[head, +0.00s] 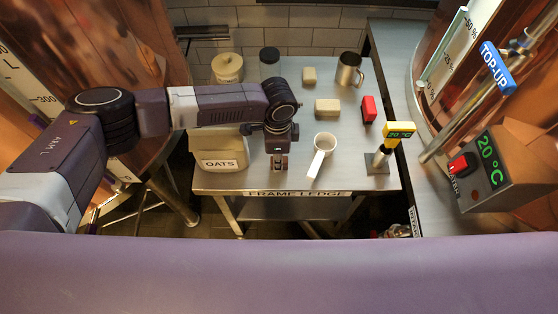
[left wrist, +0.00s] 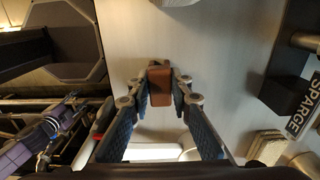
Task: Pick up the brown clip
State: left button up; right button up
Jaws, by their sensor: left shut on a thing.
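The brown clip (left wrist: 159,86) is a small block held between the two fingertips of my left gripper (left wrist: 160,92) in the left wrist view. In the head view my left gripper (head: 279,162) points down over the front part of the steel table (head: 232,183), with a small brown bit of the clip showing at its tip. The gripper is shut on the clip. I cannot tell whether the clip touches the table or is just above it.
A white scoop (head: 322,150) lies close right of the gripper. An oats sack (head: 219,150) stands left. The table's front edge is near.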

pick_arm(q)
notch_tip(320, 180, up, 20)
jog(key=b, duration=0.1)
jog(key=shift+b, duration=0.35)
dwell(1.2)
jog(key=a+p, duration=0.3)
jog(key=a, duration=0.2)
jog(key=w+a+r+p, duration=0.1)
jog(key=a+p, duration=0.3)
jog(key=a, duration=0.1)
jog(key=a+p, duration=0.3)
jog(key=a, duration=0.2)
jog(key=shift+w+a+r+p, duration=0.25)
jog(key=shift+w+a+p, duration=0.05)
jog(key=shift+a+f, duration=0.1)
jog(key=shift+a, duration=0.1)
jog(key=shift+f, duration=0.1)
